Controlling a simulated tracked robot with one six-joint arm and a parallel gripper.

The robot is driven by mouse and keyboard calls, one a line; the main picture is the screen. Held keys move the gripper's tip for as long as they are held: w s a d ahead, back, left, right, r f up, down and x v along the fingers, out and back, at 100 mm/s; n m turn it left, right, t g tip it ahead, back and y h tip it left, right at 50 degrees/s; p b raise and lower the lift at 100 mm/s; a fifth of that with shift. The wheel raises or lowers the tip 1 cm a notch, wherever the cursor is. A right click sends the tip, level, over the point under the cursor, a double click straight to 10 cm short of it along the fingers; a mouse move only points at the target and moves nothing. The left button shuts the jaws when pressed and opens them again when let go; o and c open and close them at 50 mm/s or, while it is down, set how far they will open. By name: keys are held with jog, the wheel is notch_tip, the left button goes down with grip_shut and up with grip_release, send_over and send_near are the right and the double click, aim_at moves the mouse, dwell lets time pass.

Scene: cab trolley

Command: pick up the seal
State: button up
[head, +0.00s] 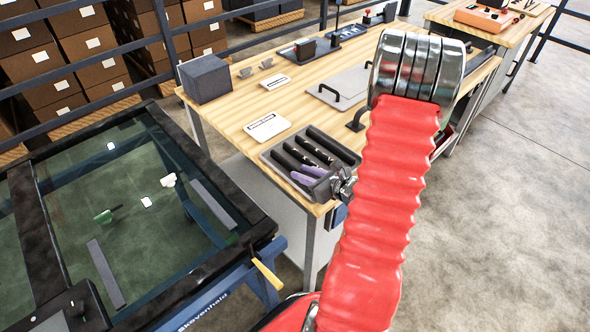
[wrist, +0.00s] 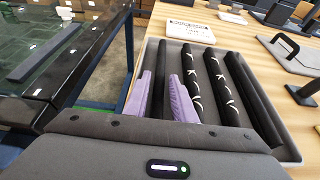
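Several long black strips (wrist: 258,98) lie side by side in a grey tray (wrist: 191,28); I take the seal to be among them. Some strips carry white marks, and the leftmost strip (wrist: 163,58) looks plain. My gripper (wrist: 160,100) has its two purple fingers down at the tray, one on each side of this leftmost strip. I cannot tell whether the fingers touch it. The strip's near end is hidden by my gripper body. In the head view the tray (head: 348,152) sits at the workbench's near corner, with my gripper (head: 305,175) over its front.
A glass-topped frame (head: 140,230) stands close on the left. The floor at right is clear.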

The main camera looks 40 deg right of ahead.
jog(key=shift+x, duration=1.2)
jog(key=shift+c, duration=0.5)
grip_shut()
